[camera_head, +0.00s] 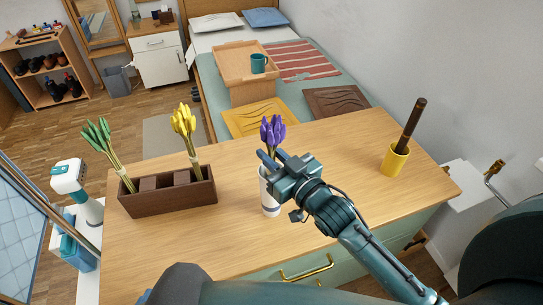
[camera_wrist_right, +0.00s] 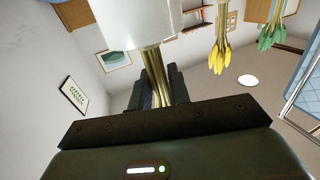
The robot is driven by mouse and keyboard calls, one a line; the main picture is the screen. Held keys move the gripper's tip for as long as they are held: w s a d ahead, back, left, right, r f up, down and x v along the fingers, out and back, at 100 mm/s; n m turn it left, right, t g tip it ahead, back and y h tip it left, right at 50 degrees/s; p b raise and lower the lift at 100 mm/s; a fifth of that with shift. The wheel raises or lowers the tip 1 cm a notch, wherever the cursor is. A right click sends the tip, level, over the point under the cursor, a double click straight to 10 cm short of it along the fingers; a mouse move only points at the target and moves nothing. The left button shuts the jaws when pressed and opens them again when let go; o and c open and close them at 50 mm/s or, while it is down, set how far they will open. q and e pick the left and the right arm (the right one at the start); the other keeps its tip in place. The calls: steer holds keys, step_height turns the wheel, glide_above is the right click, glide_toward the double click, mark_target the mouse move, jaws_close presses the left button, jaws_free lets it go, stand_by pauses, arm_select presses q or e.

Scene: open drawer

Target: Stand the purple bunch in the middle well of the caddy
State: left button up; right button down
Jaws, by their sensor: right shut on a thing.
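The purple bunch (camera_head: 272,130) stands roughly upright, its flowers above my right gripper (camera_head: 270,160). The right gripper is shut on its stems, which also show in the right wrist view (camera_wrist_right: 156,75). The lower stems run to the white vase (camera_head: 270,203), and the vase shows large in the wrist view (camera_wrist_right: 135,22). The gripper hides part of the vase's top in the head view. The brown caddy (camera_head: 170,204) is to the left on the dresser. Its middle well looks empty. My left gripper is not in view.
The green bunch (camera_head: 103,142) leans in the caddy's left well and the yellow bunch (camera_head: 185,128) in its right well. A yellow cup (camera_head: 394,161) with a dark stick stands at the right. Dresser top (camera_head: 235,235) is clear between vase and caddy.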

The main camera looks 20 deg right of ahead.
steer(key=shift+f, duration=0.2)
steer(key=shift+f, duration=0.2)
steer(key=c, duration=1.3)
jaws_free()
